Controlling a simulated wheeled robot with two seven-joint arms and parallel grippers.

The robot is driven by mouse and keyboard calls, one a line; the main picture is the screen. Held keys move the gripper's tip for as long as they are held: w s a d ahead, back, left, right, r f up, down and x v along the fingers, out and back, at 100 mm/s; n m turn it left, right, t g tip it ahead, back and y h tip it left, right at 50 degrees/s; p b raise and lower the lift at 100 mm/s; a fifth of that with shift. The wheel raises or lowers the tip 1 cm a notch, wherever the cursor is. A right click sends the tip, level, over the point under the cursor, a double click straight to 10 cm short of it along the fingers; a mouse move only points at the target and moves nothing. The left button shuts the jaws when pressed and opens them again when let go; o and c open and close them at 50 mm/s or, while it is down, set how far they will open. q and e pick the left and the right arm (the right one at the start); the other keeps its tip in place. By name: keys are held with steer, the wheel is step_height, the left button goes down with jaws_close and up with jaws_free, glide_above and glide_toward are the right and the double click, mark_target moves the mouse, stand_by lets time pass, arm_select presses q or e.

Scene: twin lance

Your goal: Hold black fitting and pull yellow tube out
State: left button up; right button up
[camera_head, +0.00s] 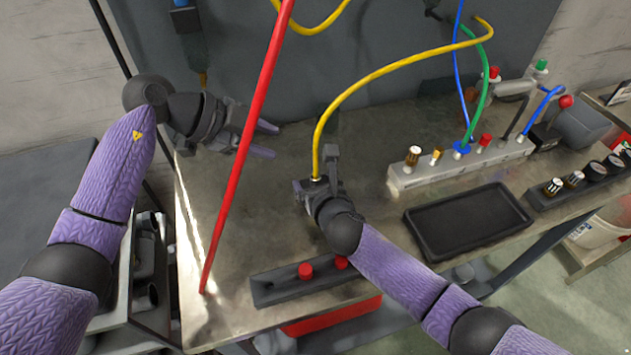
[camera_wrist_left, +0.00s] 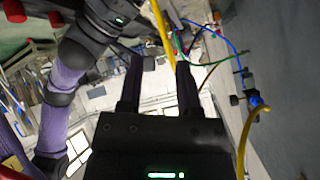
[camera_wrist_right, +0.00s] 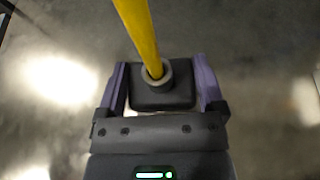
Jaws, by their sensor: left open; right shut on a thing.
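The yellow tube (camera_head: 372,78) arcs from the upper right down to my right gripper in the head view. Its lower end (camera_wrist_right: 140,30) enters a round collar on the black fitting (camera_wrist_right: 162,97) in the right wrist view. My right gripper (camera_head: 318,182) is shut on the black fitting, with one finger on each side of it. My left gripper (camera_head: 272,140) is open and empty, left of the tube and apart from it. The left wrist view shows a yellow tube (camera_wrist_left: 162,28) beyond the open fingers (camera_wrist_left: 158,85).
A red rod (camera_head: 245,140) slants in front of my left gripper. A white manifold (camera_head: 460,160) with blue and green tubes stands at the right, behind a black tray (camera_head: 468,221). A dark block with red knobs (camera_head: 300,280) lies at the front edge. Bare table surrounds the right gripper.

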mark_target(316, 148)
arm_select(q)
steer(key=w+d+f+m, duration=0.1)
steer(key=d+m, duration=0.1)
steer(key=m, duration=0.8)
steer(key=d+f+m, duration=0.2)
steer(key=d+m, duration=0.1)
steer(key=m, duration=0.7)
steer(key=w+d+f+m+y, duration=0.1)
steer(key=d+f+m, duration=0.1)
steer(key=m, duration=0.7)
steer(key=shift+w+d+f+m, duration=0.1)
steer(key=shift+w+d+m, duration=0.25)
steer(key=shift+d, duration=0.2)
jaws_close()
